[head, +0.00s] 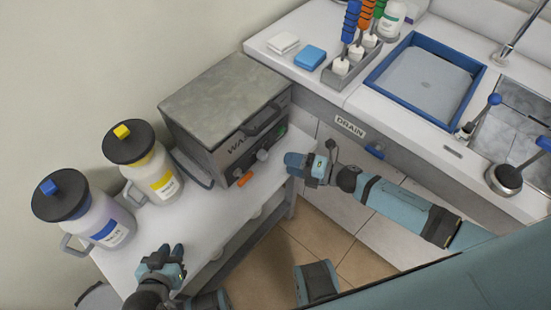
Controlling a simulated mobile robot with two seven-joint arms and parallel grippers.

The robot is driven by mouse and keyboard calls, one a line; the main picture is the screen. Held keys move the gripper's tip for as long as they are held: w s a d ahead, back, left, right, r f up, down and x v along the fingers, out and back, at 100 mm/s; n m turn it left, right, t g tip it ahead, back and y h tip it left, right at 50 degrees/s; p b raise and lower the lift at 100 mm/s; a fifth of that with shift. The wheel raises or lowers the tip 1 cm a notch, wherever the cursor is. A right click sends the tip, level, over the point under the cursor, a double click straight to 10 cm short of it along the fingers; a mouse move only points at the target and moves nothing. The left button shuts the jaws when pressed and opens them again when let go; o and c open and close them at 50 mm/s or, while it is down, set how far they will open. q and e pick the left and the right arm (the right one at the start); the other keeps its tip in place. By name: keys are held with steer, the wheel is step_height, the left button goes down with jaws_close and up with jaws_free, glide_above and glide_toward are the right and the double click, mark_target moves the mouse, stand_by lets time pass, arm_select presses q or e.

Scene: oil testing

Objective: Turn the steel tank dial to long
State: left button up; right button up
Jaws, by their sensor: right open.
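The steel tank (225,100) is a grey box with a marbled lid, standing on the white side bench. Its front panel carries a light grey dial (262,155), an orange switch (244,178) and a small green part (282,132). The dial's setting and its marks are too small to read. My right gripper (293,161) is open and empty, just right of the dial, pointing towards the panel and apart from it. My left gripper (172,252) is low over the front edge of the bench, away from the tank. Its finger gap is unclear.
A yellow-labelled jug (160,182) and a blue-labelled jug (105,225) stand left of the tank. A counter with a "DRAIN" label (350,126), a blue-rimmed basin (465,93) and a rack (345,75) is on the right. Bench space before the tank is clear.

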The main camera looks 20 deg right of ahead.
arm_select(q)
steer(key=shift+d+f, duration=0.1)
arm_select(e)
steer(key=v, duration=0.6)
steer(key=shift+s+d, duration=0.2)
steer(key=shift+d, duration=0.05)
arm_select(q)
steer(key=shift+a, duration=0.25)
